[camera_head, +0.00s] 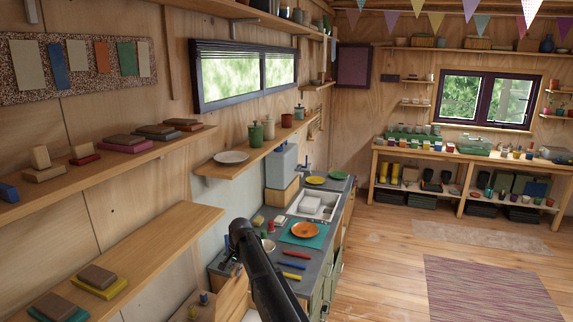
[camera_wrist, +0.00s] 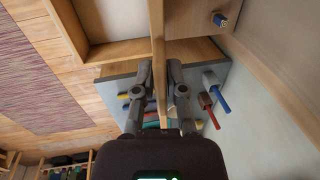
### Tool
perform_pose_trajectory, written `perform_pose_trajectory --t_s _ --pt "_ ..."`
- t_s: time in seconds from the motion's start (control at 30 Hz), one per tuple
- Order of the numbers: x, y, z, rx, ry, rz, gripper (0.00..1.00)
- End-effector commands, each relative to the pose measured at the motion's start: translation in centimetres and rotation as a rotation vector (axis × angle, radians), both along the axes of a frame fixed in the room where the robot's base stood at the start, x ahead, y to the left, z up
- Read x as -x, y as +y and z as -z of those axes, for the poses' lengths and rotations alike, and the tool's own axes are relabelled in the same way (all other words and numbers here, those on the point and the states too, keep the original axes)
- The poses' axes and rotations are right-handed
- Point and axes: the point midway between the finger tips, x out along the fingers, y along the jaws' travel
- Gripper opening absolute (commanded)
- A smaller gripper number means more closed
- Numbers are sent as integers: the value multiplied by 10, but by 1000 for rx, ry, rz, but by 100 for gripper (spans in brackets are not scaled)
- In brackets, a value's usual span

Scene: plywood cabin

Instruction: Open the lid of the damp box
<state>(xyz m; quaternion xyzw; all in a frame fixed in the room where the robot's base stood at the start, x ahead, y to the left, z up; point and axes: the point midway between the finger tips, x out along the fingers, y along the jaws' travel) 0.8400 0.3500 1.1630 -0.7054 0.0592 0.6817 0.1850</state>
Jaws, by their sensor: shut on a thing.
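In the wrist view my gripper (camera_wrist: 161,70) has one finger on each side of a thin light-wood panel (camera_wrist: 157,25) and is shut on its edge. The panel looks like the raised lid of the damp box. Wooden walls and a pale inner face of what looks like the box (camera_wrist: 85,52) show left of the panel. In the head view my dark arm reaches down at the lower centre, with my gripper (camera_head: 230,264) beside the near end of the counter. A wooden box-like shape (camera_head: 234,296) shows below it, partly hidden by my arm.
A small blue knob (camera_head: 204,298) stands on wood left of my gripper. Shelves line the left wall.

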Motion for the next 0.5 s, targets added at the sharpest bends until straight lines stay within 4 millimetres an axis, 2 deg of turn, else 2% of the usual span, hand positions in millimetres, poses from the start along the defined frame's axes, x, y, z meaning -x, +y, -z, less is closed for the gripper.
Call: perform_pose_trajectory --t_s 0.5 --pt "-9 27 -3 101 39 -3 0"
